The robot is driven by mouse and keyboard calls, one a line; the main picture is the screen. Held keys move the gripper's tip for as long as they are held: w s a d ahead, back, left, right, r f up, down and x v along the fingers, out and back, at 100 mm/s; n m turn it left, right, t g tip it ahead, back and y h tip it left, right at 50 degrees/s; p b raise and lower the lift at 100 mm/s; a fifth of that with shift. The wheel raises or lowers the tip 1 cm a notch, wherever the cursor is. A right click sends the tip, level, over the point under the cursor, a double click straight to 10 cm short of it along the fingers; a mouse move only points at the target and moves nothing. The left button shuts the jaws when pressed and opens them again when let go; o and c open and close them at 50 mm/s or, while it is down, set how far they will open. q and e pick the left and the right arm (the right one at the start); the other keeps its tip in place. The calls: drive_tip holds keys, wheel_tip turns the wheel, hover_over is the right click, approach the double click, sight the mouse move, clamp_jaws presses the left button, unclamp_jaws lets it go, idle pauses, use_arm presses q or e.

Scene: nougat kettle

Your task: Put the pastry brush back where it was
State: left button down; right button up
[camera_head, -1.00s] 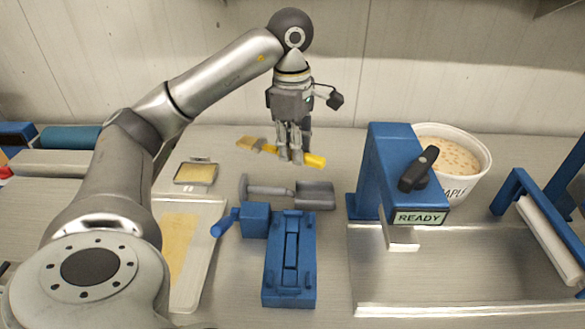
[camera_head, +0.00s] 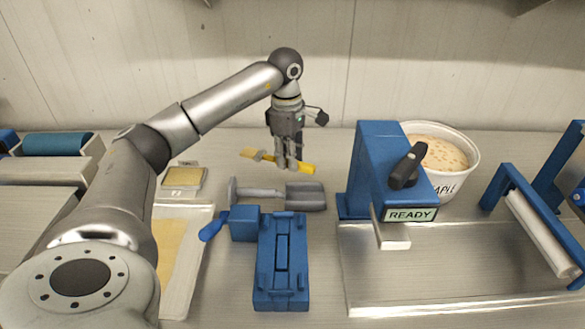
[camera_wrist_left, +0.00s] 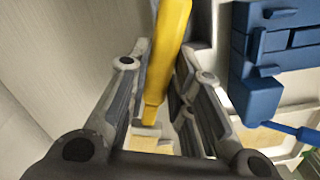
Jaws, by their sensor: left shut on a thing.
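The pastry brush has a yellow handle (camera_head: 304,168) and pale bristles (camera_head: 248,153). It lies crosswise in my left gripper (camera_head: 287,164), bristles to the left. My left gripper points down and is shut on the brush behind the grey scoop. In the left wrist view, the yellow handle (camera_wrist_left: 168,55) runs between the two fingers (camera_wrist_left: 160,110). I cannot tell whether the brush touches the counter. My right gripper is not in view.
A grey scoop (camera_head: 305,196) lies in front of the brush, behind a blue press (camera_head: 281,265). A small framed tray (camera_head: 184,180) is to the left. A blue machine reading READY (camera_head: 378,160) and a white tub (camera_head: 460,175) stand to the right.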

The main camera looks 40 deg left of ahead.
use_arm(q)
hover_over(293, 181)
wheel_tip(293, 181, down, 5)
drive_tip(key=shift+s+d+f+p, duration=0.1)
drive_tip(key=shift+s+d+p, duration=0.05)
drive_tip(key=shift+p, duration=0.3)
drive_tip(key=shift+w+a+f, duration=0.2)
drive_tip(key=shift+f, duration=0.25)
wheel_tip(293, 181, down, 2)
drive_tip(key=shift+f+p, duration=0.2)
drive_tip(key=shift+p, duration=0.55)
drive_tip(key=shift+f, duration=0.3)
drive_tip(key=c, duration=1.3)
unclamp_jaws()
drive_tip(key=shift+f, duration=0.15)
